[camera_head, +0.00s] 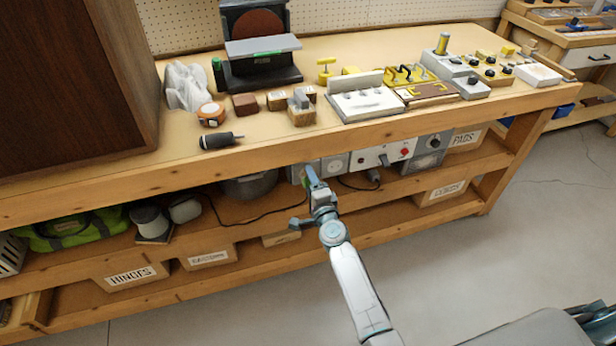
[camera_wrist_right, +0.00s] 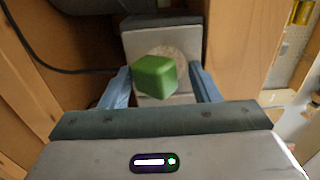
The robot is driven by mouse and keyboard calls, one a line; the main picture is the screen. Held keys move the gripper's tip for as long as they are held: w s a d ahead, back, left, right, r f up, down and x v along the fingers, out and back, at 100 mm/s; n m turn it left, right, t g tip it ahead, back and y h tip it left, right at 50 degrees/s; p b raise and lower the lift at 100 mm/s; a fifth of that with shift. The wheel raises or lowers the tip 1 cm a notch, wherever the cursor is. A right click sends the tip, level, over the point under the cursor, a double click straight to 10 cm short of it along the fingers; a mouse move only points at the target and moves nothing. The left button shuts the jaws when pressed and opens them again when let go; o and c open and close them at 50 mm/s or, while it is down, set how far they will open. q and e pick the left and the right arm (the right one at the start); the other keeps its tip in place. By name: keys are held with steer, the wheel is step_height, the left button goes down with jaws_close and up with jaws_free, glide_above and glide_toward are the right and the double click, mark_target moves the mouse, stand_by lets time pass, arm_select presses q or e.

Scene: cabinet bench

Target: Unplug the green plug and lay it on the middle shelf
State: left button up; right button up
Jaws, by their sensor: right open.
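The green plug (camera_wrist_right: 154,76) sits at the round pale face of a grey socket box (camera_wrist_right: 188,25) in the right wrist view. My right gripper (camera_wrist_right: 162,82) is open, with one blue finger on each side of the plug. A gap shows beside the right finger; contact at the left finger is unclear. In the head view my right gripper (camera_head: 311,176) reaches under the bench top at the grey box and mostly hides the plug. The middle shelf (camera_head: 238,213) runs below, with a bare stretch left of my gripper. My left gripper is not in view.
A dark pot (camera_head: 250,186) and a green bag (camera_head: 75,230) stand on the shelf to the left. A black cable (camera_head: 235,222) lies across it. A white switch panel (camera_head: 385,154) is right of my gripper. The bench top's front edge (camera_head: 250,160) overhangs closely.

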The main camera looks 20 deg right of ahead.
steer(key=shift+w+f, duration=0.1)
steer(key=shift+f, duration=0.25)
steer(key=shift+r, duration=0.15)
steer(key=c, duration=1.1)
steer(key=s, duration=0.6)
steer(key=shift+d, duration=0.1)
stand_by(0.4)
